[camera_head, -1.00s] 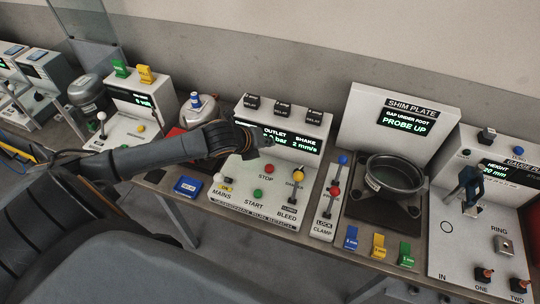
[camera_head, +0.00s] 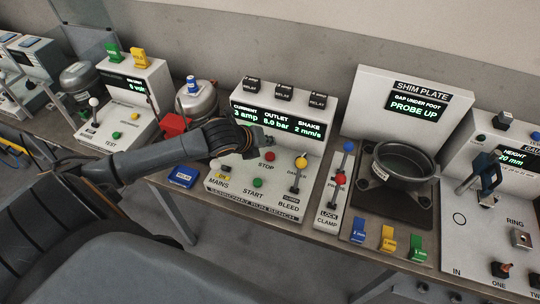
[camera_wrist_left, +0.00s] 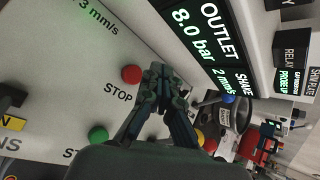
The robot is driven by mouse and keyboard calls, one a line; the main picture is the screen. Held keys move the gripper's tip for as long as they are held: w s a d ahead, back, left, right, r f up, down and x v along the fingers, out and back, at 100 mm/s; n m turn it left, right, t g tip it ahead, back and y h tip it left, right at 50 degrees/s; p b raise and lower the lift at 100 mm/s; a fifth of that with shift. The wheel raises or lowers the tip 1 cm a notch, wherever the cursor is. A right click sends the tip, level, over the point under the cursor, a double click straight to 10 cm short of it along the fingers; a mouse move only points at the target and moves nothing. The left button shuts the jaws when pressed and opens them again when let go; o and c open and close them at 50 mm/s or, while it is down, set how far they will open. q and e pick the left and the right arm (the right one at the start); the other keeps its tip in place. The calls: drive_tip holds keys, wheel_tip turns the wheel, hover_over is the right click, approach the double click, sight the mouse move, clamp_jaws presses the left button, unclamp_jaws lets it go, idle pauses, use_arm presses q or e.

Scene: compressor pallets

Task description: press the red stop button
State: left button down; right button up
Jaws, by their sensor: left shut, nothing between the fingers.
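The red stop button (camera_head: 268,156) sits on the sloped white panel of the run bench (camera_head: 231,179), above the word STOP. It also shows in the left wrist view (camera_wrist_left: 131,74), just left of my fingertips. My left gripper (camera_head: 268,142) is shut and empty, just above the button in the head view. In the left wrist view its closed fingers (camera_wrist_left: 163,75) point toward the panel, apart from the button as far as I can see. My right gripper is not in view.
A green START button (camera_head: 257,183) and a yellow-knobbed lever (camera_head: 301,163) sit near the stop button. The display (camera_head: 277,128) stands behind, reading 3 amp, 8.0 bar, 2 mm/s. A blue relay tray (camera_head: 184,177) lies to the left.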

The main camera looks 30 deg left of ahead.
sight(268, 157)
use_arm(q)
drive_tip(key=shift+f, duration=1.35)
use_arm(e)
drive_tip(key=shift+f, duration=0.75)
use_arm(q)
drive_tip(key=shift+f, duration=0.1)
drive_tip(key=shift+f, duration=0.3)
